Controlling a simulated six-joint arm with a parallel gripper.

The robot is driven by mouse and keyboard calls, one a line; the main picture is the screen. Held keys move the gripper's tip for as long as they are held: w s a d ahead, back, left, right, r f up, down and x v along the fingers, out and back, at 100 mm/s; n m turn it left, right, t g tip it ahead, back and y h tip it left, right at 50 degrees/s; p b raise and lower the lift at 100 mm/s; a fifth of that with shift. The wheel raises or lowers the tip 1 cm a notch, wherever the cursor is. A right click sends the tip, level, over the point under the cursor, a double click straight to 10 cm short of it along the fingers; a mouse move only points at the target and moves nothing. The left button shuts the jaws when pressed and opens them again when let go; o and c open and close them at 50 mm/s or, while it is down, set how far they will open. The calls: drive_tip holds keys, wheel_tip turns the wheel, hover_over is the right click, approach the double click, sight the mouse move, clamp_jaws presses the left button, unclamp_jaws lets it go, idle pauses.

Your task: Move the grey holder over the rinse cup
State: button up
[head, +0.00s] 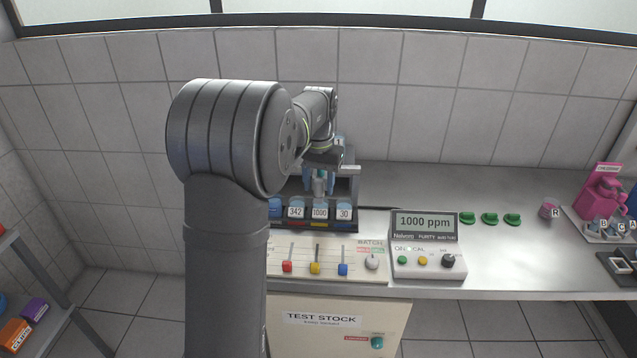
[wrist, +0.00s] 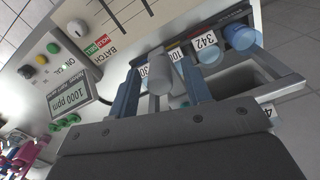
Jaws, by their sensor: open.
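The grey holder (head: 319,187) is a small upright grey cylinder at the rack, behind the 1000 label; it also shows in the wrist view (wrist: 159,73). My gripper (head: 319,177) is over the rack, pointing down. In the wrist view its two blue-grey fingers (wrist: 161,88) are apart, one on each side of the grey holder, with visible gaps. The holder's lower part is hidden.
The dark rack (head: 345,219) holds blue-topped pieces behind labels 342, 1000 and 30. A meter (head: 425,240) reading 1000 ppm stands right of the lever panel (head: 330,265). Several green pieces (head: 489,218) lie beyond it. A pink device (head: 600,195) stands far right.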

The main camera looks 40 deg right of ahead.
clamp_jaws()
drive_tip(key=w+a, duration=1)
drive_tip(key=shift+a, duration=0.15)
drive_tip(key=shift+w, duration=0.15)
unclamp_jaws()
wheel_tip(320, 180, up, 18)
drive_tip(key=shift+f, duration=0.25)
